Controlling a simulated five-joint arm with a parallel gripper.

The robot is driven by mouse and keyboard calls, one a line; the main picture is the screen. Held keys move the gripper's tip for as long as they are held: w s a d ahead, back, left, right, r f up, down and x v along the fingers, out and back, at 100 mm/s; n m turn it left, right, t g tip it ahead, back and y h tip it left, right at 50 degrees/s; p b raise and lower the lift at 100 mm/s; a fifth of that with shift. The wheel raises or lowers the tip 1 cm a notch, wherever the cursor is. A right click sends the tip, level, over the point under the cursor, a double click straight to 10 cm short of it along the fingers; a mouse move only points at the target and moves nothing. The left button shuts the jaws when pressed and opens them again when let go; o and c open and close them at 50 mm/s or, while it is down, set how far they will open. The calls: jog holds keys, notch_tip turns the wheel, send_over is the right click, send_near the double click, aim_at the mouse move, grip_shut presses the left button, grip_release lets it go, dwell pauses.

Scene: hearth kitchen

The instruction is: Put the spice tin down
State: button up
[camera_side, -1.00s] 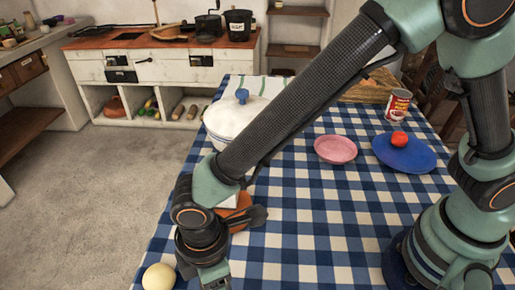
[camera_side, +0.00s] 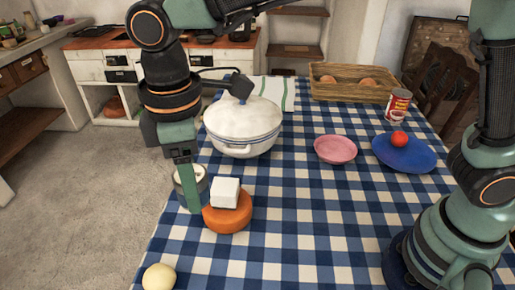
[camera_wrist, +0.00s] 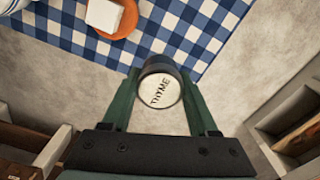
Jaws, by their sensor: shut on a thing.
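The spice tin (camera_wrist: 160,92) is a small dark cylinder with a pale top reading THYME. In the wrist view it sits between the two fingers of my gripper (camera_wrist: 162,98), which is shut on it. In the side view the tin (camera_side: 199,180) is partly hidden behind a green finger of my gripper (camera_side: 188,183). It appears near the left edge of the blue-and-white checked tablecloth (camera_side: 290,220); whether its base touches the cloth cannot be told.
An orange round (camera_side: 228,217) with a white block (camera_side: 225,192) on it is close by at right. A white lidded pot (camera_side: 243,130) stands behind. A pale onion-like ball (camera_side: 159,278), pink bowl (camera_side: 335,149) and blue plate (camera_side: 405,155) are farther off. Cloth at centre front is clear.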

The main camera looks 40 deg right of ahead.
jog(key=w+d+m, duration=0.5)
jog(key=w+d, duration=0.6)
jog(key=w, duration=0.3)
jog(key=w+d+m, duration=0.2)
jog(key=w+d, duration=0.2)
jog(key=d, duration=0.6)
jog(key=w+d+m, duration=0.3)
jog(key=w+d, duration=0.1)
jog(key=d, duration=0.5)
jog(key=m, duration=0.8)
send_over(342, 121)
jog(key=f, duration=0.1)
notch_tip(342, 121, down, 19)
jog(key=shift+f, duration=0.2)
jog(key=shift+f, duration=0.15)
jog(key=o, duration=1.4)
